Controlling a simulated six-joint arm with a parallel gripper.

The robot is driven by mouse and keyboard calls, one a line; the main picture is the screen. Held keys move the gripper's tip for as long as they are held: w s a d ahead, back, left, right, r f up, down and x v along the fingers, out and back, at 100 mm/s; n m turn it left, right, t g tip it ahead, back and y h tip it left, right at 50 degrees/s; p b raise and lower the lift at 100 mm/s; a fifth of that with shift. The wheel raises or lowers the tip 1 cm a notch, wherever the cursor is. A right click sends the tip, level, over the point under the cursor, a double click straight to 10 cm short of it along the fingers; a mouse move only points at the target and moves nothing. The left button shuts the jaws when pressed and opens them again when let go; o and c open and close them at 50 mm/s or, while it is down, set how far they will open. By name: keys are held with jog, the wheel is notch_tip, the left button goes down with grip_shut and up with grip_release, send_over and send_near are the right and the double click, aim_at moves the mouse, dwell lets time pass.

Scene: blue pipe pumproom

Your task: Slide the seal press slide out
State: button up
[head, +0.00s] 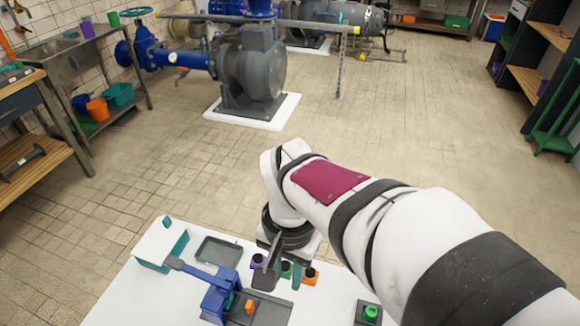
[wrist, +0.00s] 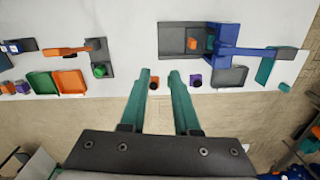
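The seal press is a blue upright frame with a long lever (head: 218,300) at the front of the white table; it also shows in the wrist view (wrist: 223,42). A dark grey tray-like base (head: 271,311) extends beside it, with a small orange block (head: 250,307) standing on it. The base (wrist: 173,38) and orange block (wrist: 193,44) also show in the wrist view. I cannot tell which part is the slide. My gripper (wrist: 160,73) has two teal fingers, apart with nothing held between them. It is above the table edge, clear of the press.
Small blocks with black tops, one orange (wrist: 153,83) and one purple (wrist: 195,80), stand near my fingertips. A grey tray (head: 218,252) and a white-topped teal box (head: 160,245) lie behind the press. A green knob on a grey base (head: 370,313) stands at right.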

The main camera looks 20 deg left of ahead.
jog(key=n, duration=0.1)
send_near(249, 304)
notch_tip(249, 304, down, 10)
jog(key=shift+s+a+f, duration=0.1)
jog(key=shift+c, duration=0.3)
grip_shut()
dwell(1.0)
jog(key=d, duration=1)
